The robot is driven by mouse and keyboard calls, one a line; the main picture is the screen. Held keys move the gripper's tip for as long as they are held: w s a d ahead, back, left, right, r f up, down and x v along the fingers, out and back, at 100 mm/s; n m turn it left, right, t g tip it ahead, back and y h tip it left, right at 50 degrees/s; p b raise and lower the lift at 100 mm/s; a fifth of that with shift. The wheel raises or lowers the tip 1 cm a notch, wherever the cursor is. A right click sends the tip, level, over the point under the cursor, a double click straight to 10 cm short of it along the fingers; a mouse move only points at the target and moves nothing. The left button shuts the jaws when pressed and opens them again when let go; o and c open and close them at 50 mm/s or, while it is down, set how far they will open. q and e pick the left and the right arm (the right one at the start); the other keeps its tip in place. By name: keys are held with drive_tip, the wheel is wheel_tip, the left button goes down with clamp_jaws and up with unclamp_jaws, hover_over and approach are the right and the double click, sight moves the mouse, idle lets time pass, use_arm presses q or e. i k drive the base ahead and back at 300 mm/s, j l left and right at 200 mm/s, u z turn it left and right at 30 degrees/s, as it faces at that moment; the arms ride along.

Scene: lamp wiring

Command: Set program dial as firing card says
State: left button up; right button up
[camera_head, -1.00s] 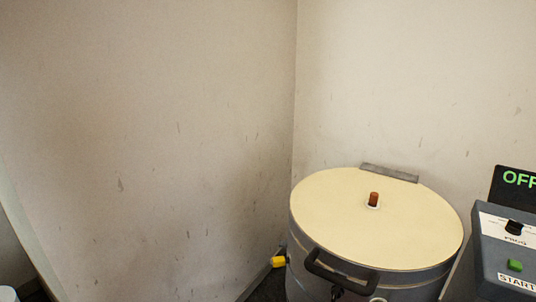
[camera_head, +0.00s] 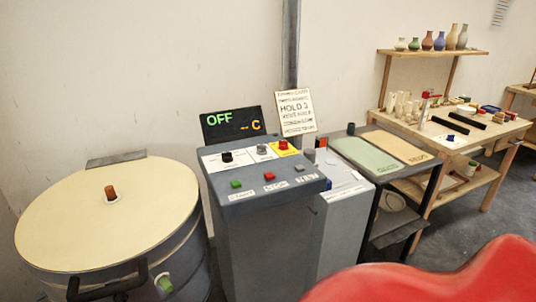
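A grey control cabinet (camera_head: 262,235) stands right of the kiln. On its sloped top is a black dial knob (camera_head: 227,157) on a white plate, the likely program dial; its pointer direction is too small to read. A grey knob (camera_head: 262,150) and a red knob on yellow (camera_head: 284,145) sit to its right. Green (camera_head: 236,184), red (camera_head: 269,176) and grey (camera_head: 300,168) buttons line the front. A black display (camera_head: 232,124) reads "OFF" and "-- C". A card (camera_head: 296,111) behind the cabinet shows "HOLD 2"; its other lines are too blurred to read. Neither gripper is in view.
A round kiln (camera_head: 105,220) with a cream lid and dark front handle stands at left. A side table with green and tan mats (camera_head: 366,155) is right of the cabinet. A wooden workbench (camera_head: 455,128) stands farther right. A red curved surface (camera_head: 440,280) fills the lower right.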

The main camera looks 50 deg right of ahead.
sight(227, 156)
drive_tip(key=z, duration=1.55)
